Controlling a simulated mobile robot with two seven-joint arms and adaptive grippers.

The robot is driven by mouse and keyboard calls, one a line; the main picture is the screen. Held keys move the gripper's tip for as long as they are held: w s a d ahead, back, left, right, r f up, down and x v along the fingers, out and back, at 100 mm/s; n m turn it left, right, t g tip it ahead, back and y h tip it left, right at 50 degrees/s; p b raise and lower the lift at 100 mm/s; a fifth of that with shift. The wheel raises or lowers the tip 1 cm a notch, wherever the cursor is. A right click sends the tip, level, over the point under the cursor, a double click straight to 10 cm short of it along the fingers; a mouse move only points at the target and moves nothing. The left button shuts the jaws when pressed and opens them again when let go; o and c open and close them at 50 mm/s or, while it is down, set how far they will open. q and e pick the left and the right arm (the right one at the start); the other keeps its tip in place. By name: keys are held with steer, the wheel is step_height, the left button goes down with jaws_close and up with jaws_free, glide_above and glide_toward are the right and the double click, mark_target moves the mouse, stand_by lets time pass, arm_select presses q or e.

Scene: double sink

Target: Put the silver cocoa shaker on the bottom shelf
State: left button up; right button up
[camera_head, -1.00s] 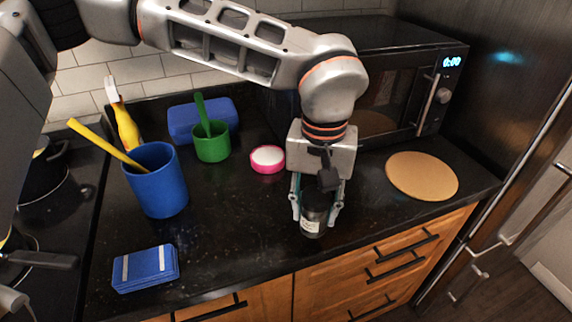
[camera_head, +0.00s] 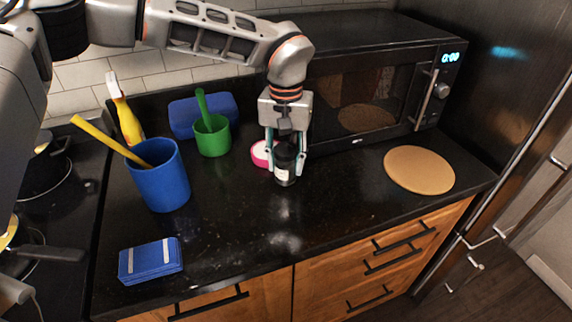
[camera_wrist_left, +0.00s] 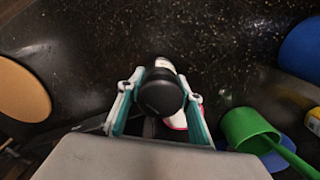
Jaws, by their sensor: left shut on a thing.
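My left gripper (camera_head: 286,163) is shut on a small upright shaker (camera_head: 284,178) with a black lid, a pale label and a greyish lower part. I cannot tell from the picture whether it is the silver cocoa shaker. In the left wrist view its round black lid (camera_wrist_left: 160,93) sits between the two fingers. It is over the black counter (camera_head: 240,215), just in front of a pink-rimmed white dish (camera_head: 260,154). I cannot tell whether its base touches the counter. No shelf shows clearly. My right gripper is not in view.
A green cup (camera_head: 213,140), a blue cup (camera_head: 160,180) and a blue pack (camera_head: 150,261) stand to the left. A microwave (camera_head: 370,95) is behind on the right, with a round tan board (camera_head: 419,169) in front. The front middle counter is clear.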

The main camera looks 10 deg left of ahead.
arm_select(q)
steer(key=shift+f, duration=0.75)
steer(key=shift+f, duration=0.2)
steer(key=o, duration=1.2)
steer(key=shift+c, duration=0.2)
